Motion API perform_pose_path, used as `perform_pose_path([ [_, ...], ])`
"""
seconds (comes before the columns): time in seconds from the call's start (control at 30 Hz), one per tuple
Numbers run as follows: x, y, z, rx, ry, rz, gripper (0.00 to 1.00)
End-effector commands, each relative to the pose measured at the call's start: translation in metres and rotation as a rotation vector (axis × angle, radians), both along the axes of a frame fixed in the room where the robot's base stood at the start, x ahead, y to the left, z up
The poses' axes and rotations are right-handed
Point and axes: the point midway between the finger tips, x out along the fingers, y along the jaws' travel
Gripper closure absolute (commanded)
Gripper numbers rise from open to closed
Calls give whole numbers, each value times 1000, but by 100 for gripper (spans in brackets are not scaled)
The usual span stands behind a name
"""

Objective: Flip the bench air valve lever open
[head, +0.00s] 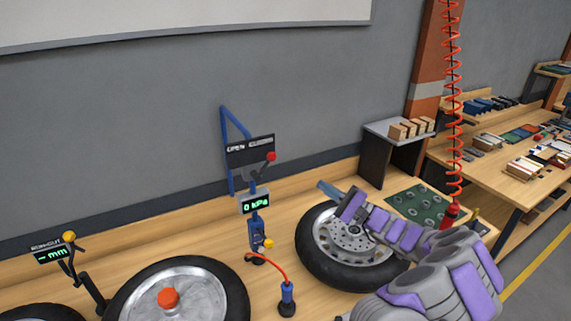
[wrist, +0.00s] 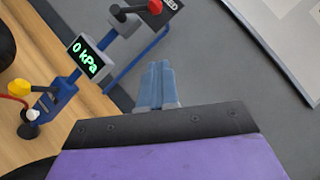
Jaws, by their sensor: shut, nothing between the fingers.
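The air valve lever has a red ball knob (head: 271,156) and sits at the black sign plate (head: 250,150), below and toward the right, less legible word; the left word reads OPEN. In the wrist view the red knob (wrist: 155,7) is at the top edge on a dark lever arm, with the plate partly cut off. My gripper (head: 327,190) is right of and lower than the lever in the head view, apart from it. Its blue fingers (wrist: 158,85) are together and empty. A display (head: 255,203) under the plate reads 0 kPa.
A blue stand (head: 255,234) carries a yellow knob (head: 268,243) and a red hose. A wheel (head: 315,262) lies under my arm, and another wheel (head: 231,290) lies left. A small shelf (head: 385,130) with boxes is at right. The wall (head: 130,120) is behind.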

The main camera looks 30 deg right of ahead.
Motion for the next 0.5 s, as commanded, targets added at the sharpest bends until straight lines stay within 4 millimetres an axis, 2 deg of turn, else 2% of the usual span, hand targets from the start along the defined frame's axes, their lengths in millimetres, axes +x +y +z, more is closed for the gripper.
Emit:
perform_pose_path([
  [0.27,14,12,6,-4,2,4,100],
  [0.5,50,38,21,-6,0,8,100],
])
